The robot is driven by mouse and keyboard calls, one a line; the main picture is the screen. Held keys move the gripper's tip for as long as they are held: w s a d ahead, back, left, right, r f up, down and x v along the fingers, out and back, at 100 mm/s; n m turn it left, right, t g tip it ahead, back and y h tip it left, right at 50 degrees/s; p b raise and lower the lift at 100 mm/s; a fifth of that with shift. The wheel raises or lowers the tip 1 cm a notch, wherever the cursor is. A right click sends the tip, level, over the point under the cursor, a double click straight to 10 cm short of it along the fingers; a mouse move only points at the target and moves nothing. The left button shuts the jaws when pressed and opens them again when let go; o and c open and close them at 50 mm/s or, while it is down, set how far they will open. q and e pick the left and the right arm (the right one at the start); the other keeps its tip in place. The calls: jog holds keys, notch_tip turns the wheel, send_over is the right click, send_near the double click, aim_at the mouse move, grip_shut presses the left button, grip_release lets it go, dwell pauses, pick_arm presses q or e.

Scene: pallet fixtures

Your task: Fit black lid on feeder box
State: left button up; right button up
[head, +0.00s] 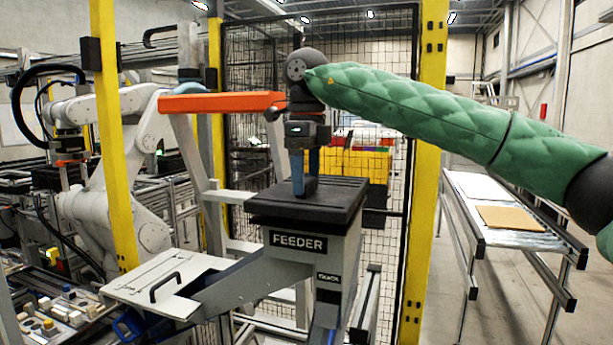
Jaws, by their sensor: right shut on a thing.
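The feeder box (298,262) is grey with a black FEEDER label on its front. The black lid (335,197) lies over the top of the box and looks level. I cannot tell from this view whether it is fully seated. My right gripper (305,190) comes down from above with blue fingers, shut on the lid near its middle. My right arm, in a green quilted sleeve, reaches in from the right. My left gripper is not in view.
A white hatch plate (168,284) with a black handle sits left of the box. An orange bar (220,103) stands behind it. Yellow posts (423,190) and black mesh fencing are behind the box. A roller table (490,240) is at the right.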

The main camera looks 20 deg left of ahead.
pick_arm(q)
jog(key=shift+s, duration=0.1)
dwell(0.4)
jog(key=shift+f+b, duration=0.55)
pick_arm(e)
jog(key=shift+f, duration=0.8)
jog(key=o, duration=1.9)
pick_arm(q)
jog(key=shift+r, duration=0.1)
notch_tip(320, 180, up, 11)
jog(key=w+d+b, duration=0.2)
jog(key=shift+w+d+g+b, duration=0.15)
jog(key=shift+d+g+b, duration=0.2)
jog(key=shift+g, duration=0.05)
pick_arm(e)
jog(key=shift+r, duration=3.9)
